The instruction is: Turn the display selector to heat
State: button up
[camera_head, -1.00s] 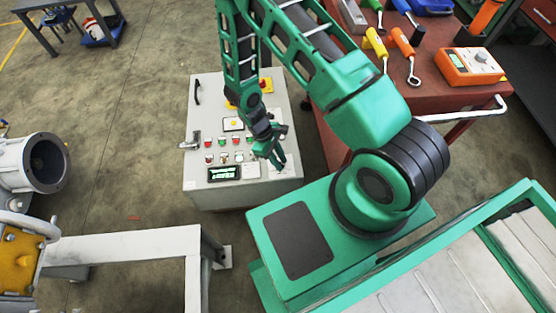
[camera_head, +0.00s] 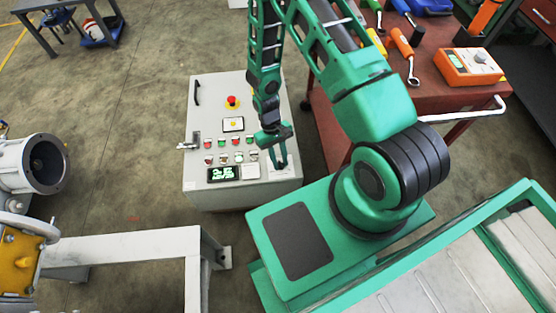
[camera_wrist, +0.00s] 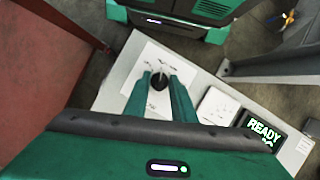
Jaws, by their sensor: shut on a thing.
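The display selector is a black round knob (camera_wrist: 160,80) on a white plate with small markings, seen in the wrist view. My gripper (camera_wrist: 160,84) is shut on it, with one green finger on each side. The markings are too small to read. In the head view my gripper (camera_head: 281,165) is at the right front of the grey control box (camera_head: 205,110), and it hides the knob. The display (camera_head: 223,173) shows green text on black; in the wrist view the display (camera_wrist: 263,131) reads "READY" above a partly hidden second line.
The box top also carries a red emergency button (camera_head: 232,102), rows of small buttons and a pale square plate (camera_wrist: 216,105). A red tool cart (camera_head: 420,90) stands close on the right. A white frame (camera_head: 150,243) stands at the front left.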

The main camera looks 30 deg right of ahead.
jog(key=shift+w, duration=0.15)
dwell(0.3)
jog(key=o, duration=1)
jog(key=shift+r, duration=0.1)
jog(key=v, duration=1)
jog(key=shift+w+d+r, duration=0.1)
jog(key=shift+r, duration=0.15)
